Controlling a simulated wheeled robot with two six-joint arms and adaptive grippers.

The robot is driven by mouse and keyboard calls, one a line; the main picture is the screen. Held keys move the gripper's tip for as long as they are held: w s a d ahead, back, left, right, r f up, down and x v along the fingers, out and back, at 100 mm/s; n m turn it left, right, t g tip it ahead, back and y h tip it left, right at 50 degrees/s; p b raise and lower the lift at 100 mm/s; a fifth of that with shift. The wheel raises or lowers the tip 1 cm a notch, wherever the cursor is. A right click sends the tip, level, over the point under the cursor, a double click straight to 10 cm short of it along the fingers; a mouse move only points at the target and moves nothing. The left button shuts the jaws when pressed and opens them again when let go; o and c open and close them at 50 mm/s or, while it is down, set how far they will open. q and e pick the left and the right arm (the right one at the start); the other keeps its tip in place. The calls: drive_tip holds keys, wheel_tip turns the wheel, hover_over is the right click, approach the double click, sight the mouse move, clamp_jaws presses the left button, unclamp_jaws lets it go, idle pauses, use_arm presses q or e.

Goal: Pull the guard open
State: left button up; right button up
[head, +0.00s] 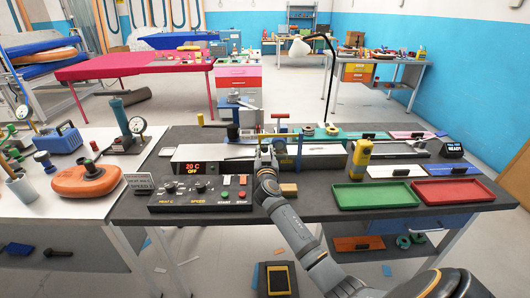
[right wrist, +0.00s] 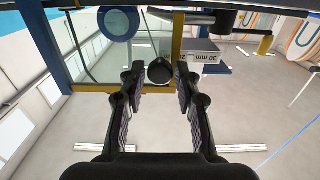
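The guard shows in the right wrist view as a clear panel in a yellow frame (right wrist: 177,42), with a round black knob (right wrist: 160,70) at its edge. In the head view the guard's yellow bar (head: 279,135) stands over the long grey machine (head: 325,150) on the dark bench. My right gripper (right wrist: 159,75) is open, with one finger on each side of the knob. Small gaps show between the fingers and the knob. In the head view my right gripper (head: 265,157) is at the machine's front and hides the knob. My left gripper is out of view.
A control panel (head: 203,193) with a lit display lies left of my right arm. A yellow handheld device (head: 361,158), a green tray (head: 376,195) and a red tray (head: 452,191) lie to the right. A small tan block (head: 289,189) is close to my right wrist.

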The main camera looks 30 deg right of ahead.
clamp_jaws()
drive_tip(key=shift+s, duration=0.15)
